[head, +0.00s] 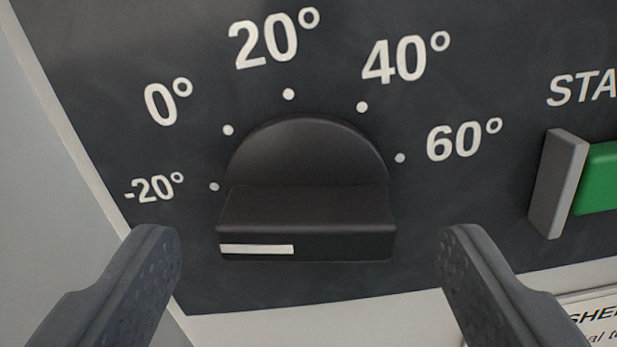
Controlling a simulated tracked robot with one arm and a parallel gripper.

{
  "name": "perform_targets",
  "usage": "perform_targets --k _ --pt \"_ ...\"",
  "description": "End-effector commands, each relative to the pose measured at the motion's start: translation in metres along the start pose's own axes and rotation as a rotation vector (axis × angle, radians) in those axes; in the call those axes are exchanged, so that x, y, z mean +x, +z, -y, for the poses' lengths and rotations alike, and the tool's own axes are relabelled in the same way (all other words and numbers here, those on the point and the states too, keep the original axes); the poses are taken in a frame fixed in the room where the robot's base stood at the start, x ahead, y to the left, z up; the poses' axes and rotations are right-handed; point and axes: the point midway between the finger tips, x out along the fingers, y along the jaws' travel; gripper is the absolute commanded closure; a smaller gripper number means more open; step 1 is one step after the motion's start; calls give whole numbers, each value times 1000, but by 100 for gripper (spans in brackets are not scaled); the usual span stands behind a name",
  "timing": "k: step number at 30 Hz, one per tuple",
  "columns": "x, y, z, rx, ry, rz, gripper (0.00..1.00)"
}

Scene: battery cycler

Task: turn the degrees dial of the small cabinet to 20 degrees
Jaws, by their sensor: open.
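The degrees dial (306,207) is a round black knob with a raised grip bar lying about level across it. A white line (257,249) marks the left half of the bar's front face and points left, towards the -20° mark (214,186). The 20° mark (289,94) is a white dot above the knob, under its printed label. My gripper (305,240) is open and empty. Its two dark fingers stand low in the picture, one left and one right of the bar, with a clear gap on each side and no visible touch.
The dark panel (180,265) also carries dots for 0°, 40° and 60°. A green button (597,180) with a grey guard (556,185) sticks out at the right, under cut-off lettering. A white label (600,315) shows at the lower right.

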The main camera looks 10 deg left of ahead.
Motion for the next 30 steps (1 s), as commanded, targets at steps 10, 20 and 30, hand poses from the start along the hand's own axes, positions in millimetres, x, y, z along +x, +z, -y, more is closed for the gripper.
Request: perform_targets --k 10,20,30 --pt "24 0 1 0 -1 0 27" --pt "25 0 1 0 -1 -1 27" --pt "25 0 5 2 -3 -1 66"
